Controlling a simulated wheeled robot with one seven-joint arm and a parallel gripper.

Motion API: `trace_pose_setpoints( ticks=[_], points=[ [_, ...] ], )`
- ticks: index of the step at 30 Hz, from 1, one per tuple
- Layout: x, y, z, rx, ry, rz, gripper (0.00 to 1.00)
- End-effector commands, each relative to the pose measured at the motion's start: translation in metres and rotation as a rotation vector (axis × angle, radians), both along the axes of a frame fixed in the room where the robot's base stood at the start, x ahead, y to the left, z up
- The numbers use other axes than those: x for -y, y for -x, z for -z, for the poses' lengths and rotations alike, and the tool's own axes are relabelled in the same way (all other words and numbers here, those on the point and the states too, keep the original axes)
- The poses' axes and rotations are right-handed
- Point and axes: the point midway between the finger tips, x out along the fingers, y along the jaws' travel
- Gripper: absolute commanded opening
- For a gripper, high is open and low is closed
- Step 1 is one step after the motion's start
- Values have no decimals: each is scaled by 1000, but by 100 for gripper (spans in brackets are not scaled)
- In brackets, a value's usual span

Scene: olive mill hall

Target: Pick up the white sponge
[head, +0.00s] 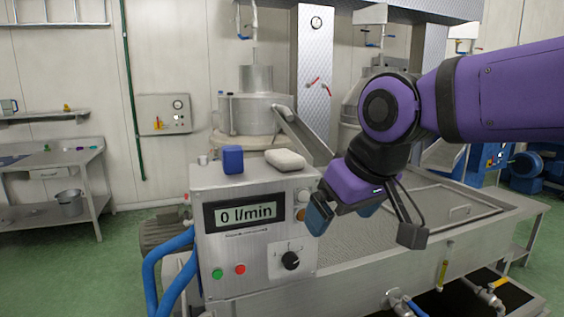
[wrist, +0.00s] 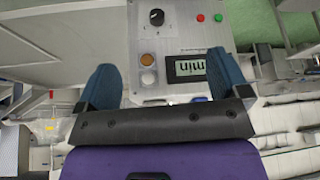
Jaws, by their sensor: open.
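The white sponge (head: 285,160) is a pale, rounded block lying flat on top of the metal control box (head: 203,196), toward its right side in the head view. My gripper (head: 343,213) is to the right of the sponge and lower, beside the box's right edge, with nothing between its fingers. In the wrist view my gripper (wrist: 165,78) has its two blue fingers spread wide, with the box's front panel (wrist: 185,35) behind them. I cannot make out the sponge in the wrist view.
A metal basin (head: 425,225) extends right of the box. Blue hoses (head: 152,275) run along its left. A steel table (head: 50,165) stands far left.

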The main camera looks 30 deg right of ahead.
Motion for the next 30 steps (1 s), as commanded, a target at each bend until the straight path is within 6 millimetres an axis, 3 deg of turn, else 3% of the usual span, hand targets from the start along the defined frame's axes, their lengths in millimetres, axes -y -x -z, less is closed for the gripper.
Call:
trace_pose_setpoints(
  ticks=[11,13,17,23,30],
  points=[
    [0,0,0,0,0,0,94],
    [0,-1,-1,-1,0,0,99],
    [2,-11,-11,-20,-4,4,99],
    [10,-56,-49,-106,-17,22,99],
    [26,-125,-92,-227,-28,51,99]
  ],
)
